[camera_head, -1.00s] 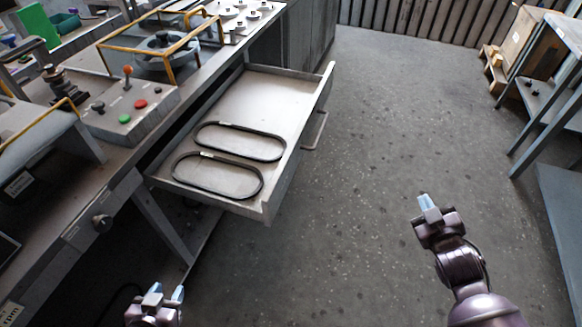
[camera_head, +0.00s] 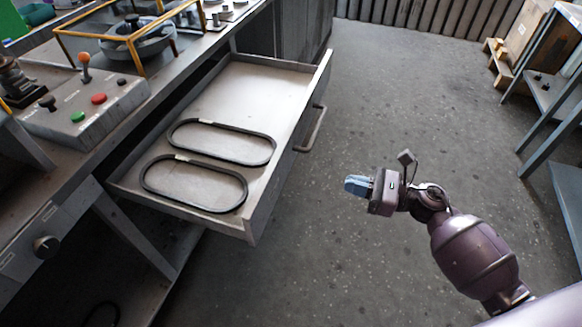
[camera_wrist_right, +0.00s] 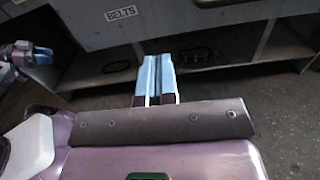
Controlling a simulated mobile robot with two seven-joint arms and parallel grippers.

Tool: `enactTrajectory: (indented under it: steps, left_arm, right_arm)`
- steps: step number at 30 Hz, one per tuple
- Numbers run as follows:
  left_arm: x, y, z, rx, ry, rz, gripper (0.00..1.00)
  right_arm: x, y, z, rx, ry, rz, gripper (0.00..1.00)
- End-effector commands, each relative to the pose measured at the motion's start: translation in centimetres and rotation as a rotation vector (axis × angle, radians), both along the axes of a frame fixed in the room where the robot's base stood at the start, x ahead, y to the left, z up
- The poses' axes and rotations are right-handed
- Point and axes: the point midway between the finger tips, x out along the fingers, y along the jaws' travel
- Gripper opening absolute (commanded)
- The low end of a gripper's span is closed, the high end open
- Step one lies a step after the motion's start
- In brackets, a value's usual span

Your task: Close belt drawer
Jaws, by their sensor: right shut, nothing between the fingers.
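The belt drawer (camera_head: 285,150) is pulled well out of the workbench in the head view. Its bar handle (camera_head: 313,130) is on the outer front. Two black belts (camera_head: 222,142) (camera_head: 195,184) lie flat inside. My right gripper (camera_head: 357,185) is shut and empty, off the drawer front with a gap, its fingers pointing left towards it. In the right wrist view its blue fingers (camera_wrist_right: 157,80) are together below the drawer front (camera_wrist_right: 190,22), which bears a BELTS label (camera_wrist_right: 124,14). My left gripper (camera_wrist_right: 42,55) shows at that view's left edge; its opening is unclear.
The workbench carries a control box (camera_head: 90,110) with buttons and a yellow-framed fixture (camera_head: 140,40). A shelf rack (camera_head: 550,120) and a wooden crate (camera_head: 530,45) stand at the right. The floor (camera_head: 420,110) between is clear.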

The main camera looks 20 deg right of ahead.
Motion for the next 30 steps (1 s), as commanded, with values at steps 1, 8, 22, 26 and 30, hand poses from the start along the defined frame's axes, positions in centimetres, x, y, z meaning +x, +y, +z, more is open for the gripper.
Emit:
enactTrajectory:
  steps: [1, 8, 22, 26, 30]
  left_arm:
    - [0.0, 0.0, -0.1, 0.000, 0.002, 0.000, 0.43]
    - [-0.2, 0.0, -0.3, 0.000, 0.008, 0.003, 0.43]
    - [-0.2, -0.1, -0.1, -0.004, 0.003, 0.002, 0.43]
    - [-0.1, -0.1, 0.0, -0.004, 0.002, 0.002, 0.43]
    - [-0.2, -0.1, 0.0, -0.004, 0.002, 0.002, 0.43]
  right_arm:
    - [0.0, 0.1, 0.0, -0.009, -0.016, 0.002, 0.00]
    - [1.0, 1.5, 0.1, -0.014, -0.029, 0.001, 0.00]
    - [5.5, 8.2, 0.1, -0.013, -0.028, 0.000, 0.00]
    - [6.6, 9.7, 0.1, -0.012, -0.027, -0.002, 0.00]
    - [7.4, 10.9, 0.0, -0.014, -0.026, -0.002, 0.00]
